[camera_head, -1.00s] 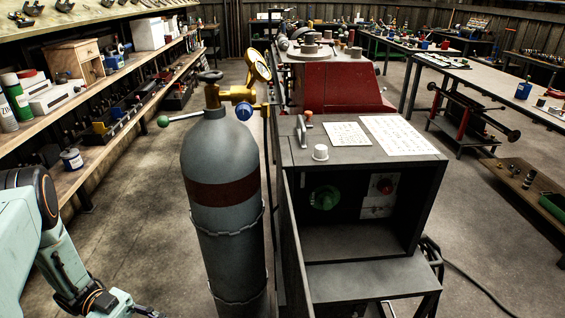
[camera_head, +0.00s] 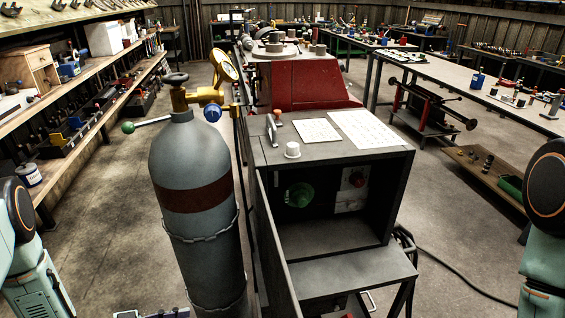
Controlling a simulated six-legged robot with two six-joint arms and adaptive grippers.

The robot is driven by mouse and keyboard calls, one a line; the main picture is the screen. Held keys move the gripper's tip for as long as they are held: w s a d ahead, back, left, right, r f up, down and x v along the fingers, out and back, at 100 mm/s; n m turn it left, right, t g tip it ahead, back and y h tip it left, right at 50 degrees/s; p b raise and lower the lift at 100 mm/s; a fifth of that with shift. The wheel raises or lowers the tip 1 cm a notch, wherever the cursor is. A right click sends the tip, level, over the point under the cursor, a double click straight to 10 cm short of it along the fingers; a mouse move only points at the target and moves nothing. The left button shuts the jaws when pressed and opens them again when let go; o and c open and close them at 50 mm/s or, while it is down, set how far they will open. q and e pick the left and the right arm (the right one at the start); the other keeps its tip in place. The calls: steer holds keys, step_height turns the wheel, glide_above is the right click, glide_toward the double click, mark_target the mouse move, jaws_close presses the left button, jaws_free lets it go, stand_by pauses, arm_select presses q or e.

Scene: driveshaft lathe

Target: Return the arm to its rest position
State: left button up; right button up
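My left arm (camera_head: 38,288) comes in at the lower left, its teal link pointing down to the bottom edge. My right arm (camera_head: 545,260) shows at the right edge, also hanging down. No object is seen held.
A grey gas cylinder (camera_head: 198,210) with a gauge (camera_head: 224,66) stands close ahead. Beside it is an open-fronted dark machine cabinet (camera_head: 335,158), with a red machine (camera_head: 305,82) behind. Shelves (camera_head: 70,98) line the left, a workbench (camera_head: 450,80) the right.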

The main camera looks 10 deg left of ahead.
arm_select(q)
steer(key=s+d+f+n+g+y+b, duration=0.3)
steer(key=s+d+f+n+y, duration=0.25)
steer(key=f+n+y, duration=0.35)
steer(key=s+d+g+y+b, duration=0.2)
steer(key=s+g+b, duration=0.3)
steer(key=s, duration=0.8)
steer(key=shift+d+f+g+b, duration=0.4)
steer(key=shift+d+g, duration=0.1)
steer(key=shift+d, duration=0.1)
steer(key=shift+a, duration=0.1)
